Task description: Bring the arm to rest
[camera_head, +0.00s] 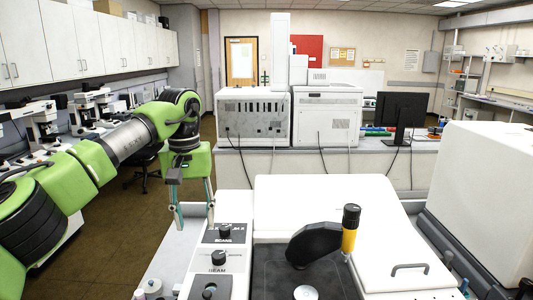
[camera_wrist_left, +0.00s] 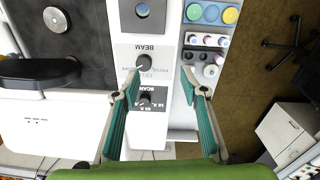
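My left arm (camera_head: 130,135), green with grey and black joints, comes in from the left in the head view and bends down at the wrist. My left gripper (camera_head: 193,214) points downward beside the control panel of the white microscope (camera_head: 325,205). Its two teal fingers are spread apart with nothing between them. In the left wrist view the open gripper (camera_wrist_left: 159,82) hangs over the panel, near the black SCANS knob (camera_wrist_left: 146,99) and the BEAM knob (camera_wrist_left: 143,63). Whether the fingertips touch the panel is not clear. My right gripper is not in view.
A black and yellow eyepiece part (camera_head: 350,228) stands up on the microscope. Small bottles and caps (camera_wrist_left: 211,40) stand beside the panel. A bench with white instruments (camera_head: 327,112) and a monitor (camera_head: 400,110) is behind. Brown floor (camera_head: 125,225) shows free below the arm.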

